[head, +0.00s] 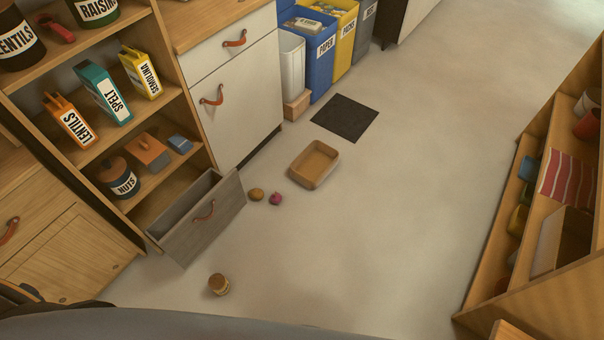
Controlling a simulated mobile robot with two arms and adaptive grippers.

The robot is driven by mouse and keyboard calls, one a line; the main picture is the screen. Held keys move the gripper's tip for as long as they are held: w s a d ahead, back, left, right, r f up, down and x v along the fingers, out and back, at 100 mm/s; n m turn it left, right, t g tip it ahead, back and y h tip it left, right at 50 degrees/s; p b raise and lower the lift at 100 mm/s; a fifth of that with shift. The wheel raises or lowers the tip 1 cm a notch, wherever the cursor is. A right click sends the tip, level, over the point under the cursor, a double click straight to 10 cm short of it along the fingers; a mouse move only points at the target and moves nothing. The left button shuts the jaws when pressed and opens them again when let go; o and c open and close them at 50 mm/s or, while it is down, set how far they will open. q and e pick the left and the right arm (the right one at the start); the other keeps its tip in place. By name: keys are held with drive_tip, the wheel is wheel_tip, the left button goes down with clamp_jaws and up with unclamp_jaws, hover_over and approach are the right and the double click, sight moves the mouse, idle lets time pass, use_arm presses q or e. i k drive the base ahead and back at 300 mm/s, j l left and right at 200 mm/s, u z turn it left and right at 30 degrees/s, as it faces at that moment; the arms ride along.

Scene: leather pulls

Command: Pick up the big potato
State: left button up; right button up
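A small round yellow-brown thing that looks like the potato (257,194) lies on the floor, right of the open grey drawer. No second potato shows to compare its size with. A round magenta thing, perhaps an onion (276,198), lies close to its right. Neither of my grippers is in the head view, so I cannot see whether they are open or hold anything.
The open drawer (204,226) juts out low beside the potato. A brown tray (315,164) lies on the floor beyond it. A small labelled jar (219,284) stands nearer me. Shelves (545,215) stand at the right. The middle floor (400,220) is clear.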

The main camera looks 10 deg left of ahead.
sight(255, 194)
drive_tip(key=i+l, duration=0.15)
drive_tip(key=i, duration=0.4)
drive_tip(key=i+l+z, duration=0.1)
drive_tip(key=i, duration=0.45)
